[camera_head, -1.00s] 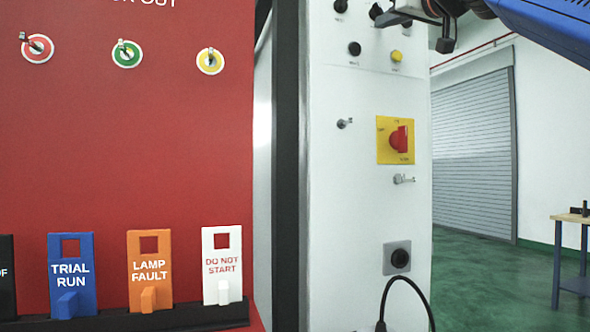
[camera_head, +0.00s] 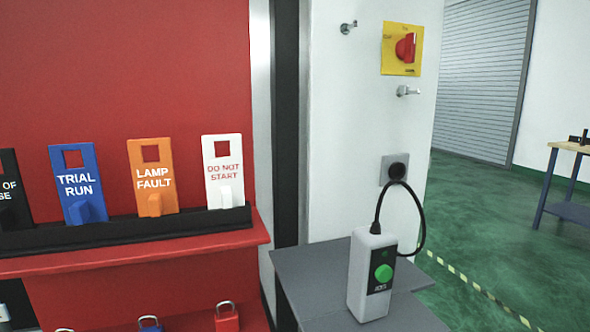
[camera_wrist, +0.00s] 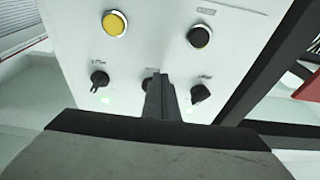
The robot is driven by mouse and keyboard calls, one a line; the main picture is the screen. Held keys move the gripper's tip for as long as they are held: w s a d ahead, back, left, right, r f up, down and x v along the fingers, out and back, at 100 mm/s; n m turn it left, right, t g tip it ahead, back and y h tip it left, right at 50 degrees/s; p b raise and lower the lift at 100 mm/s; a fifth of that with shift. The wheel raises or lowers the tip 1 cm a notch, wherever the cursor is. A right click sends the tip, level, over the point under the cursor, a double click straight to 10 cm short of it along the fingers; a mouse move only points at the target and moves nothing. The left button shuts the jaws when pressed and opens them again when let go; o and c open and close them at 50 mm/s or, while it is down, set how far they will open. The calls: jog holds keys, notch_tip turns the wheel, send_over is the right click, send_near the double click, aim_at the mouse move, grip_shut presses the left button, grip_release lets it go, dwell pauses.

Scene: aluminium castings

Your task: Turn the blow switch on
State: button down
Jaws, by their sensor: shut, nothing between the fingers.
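In the wrist view the white control panel (camera_wrist: 155,50) bears three black rotary knobs in a row: one at the left (camera_wrist: 99,79), one in the middle (camera_wrist: 146,84) and one at the right (camera_wrist: 200,94). Their labels are too small to read, so I cannot tell which is the blow switch. My gripper (camera_wrist: 161,85) is shut and empty, with its fingertips in front of the middle knob and partly hiding it. I cannot tell whether they touch it. The head view shows neither the knobs nor my gripper.
A yellow button (camera_wrist: 115,23) and a black button (camera_wrist: 199,36) sit beyond the knobs. The head view shows a red-and-yellow rotary switch (camera_head: 404,47), a socket (camera_head: 396,170), a white box with a green button (camera_head: 368,275) on a grey table (camera_head: 310,272), and a red tag board (camera_head: 150,70).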

jog(key=shift+a+f, duration=0.1)
jog(key=shift+f, duration=0.25)
jog(key=s+d, duration=0.1)
jog(key=s, duration=0.4)
jog(key=shift+s+d, duration=0.4)
jog(key=w+d, duration=0.1)
jog(key=w, duration=0.5)
jog(key=shift+w+r, duration=0.3)
jog(key=shift+w, duration=0.05)
dwell(1.0)
jog(key=shift+s+a, duration=0.3)
jog(key=shift+a, duration=0.5)
dwell(0.7)
